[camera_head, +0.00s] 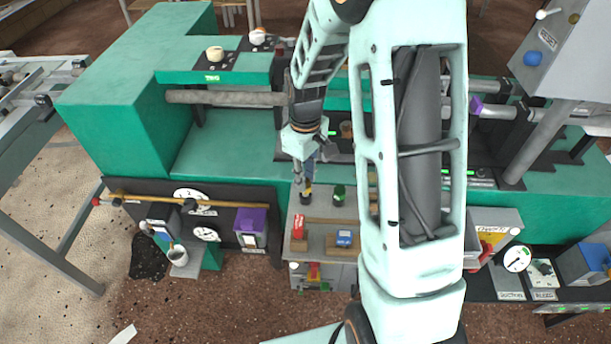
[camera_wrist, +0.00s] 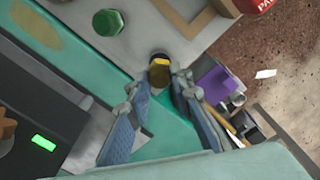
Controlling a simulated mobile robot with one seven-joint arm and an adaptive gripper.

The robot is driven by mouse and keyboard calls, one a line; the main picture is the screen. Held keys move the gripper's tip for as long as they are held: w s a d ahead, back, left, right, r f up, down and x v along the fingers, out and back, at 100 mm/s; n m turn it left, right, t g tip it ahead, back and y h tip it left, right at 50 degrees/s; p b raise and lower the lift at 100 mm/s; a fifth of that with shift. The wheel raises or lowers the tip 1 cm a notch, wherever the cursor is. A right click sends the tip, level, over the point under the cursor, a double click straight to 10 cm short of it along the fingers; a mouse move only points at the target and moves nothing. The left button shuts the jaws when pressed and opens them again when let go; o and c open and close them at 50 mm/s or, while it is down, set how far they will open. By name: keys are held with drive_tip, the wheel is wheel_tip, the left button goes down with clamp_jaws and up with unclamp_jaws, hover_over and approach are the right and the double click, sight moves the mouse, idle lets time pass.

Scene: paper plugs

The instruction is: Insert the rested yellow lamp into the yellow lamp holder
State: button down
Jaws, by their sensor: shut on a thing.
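The yellow lamp (camera_wrist: 160,75) is between my fingertips in the wrist view, with a dark round base at its far end. In the head view the yellow lamp (camera_head: 307,189) shows small below my gripper (camera_head: 305,178), above a dark round piece on the grey bench (camera_head: 323,212). My gripper (camera_wrist: 158,84) is shut on the lamp. Whether the dark piece is the yellow holder, and how deep the lamp sits in it, I cannot tell. A green lamp (camera_head: 339,192) stands just right of it; it also shows in the wrist view (camera_wrist: 108,22).
A red item (camera_head: 299,227) and a blue item (camera_head: 344,239) stand nearer the front of the bench. A purple-topped box (camera_head: 251,222) is at the left. The green machine (camera_head: 230,155) rises behind. My arm hides the bench's right part.

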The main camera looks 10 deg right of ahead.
drive_tip(key=shift+f+b, duration=0.7)
drive_tip(key=shift+f, duration=0.3)
drive_tip(key=c, duration=1.7)
unclamp_jaws()
drive_tip(key=shift+o, duration=0.2)
drive_tip(key=shift+r, duration=0.15)
drive_tip(key=shift+r+p, duration=2.05)
drive_tip(key=shift+r, duration=0.65)
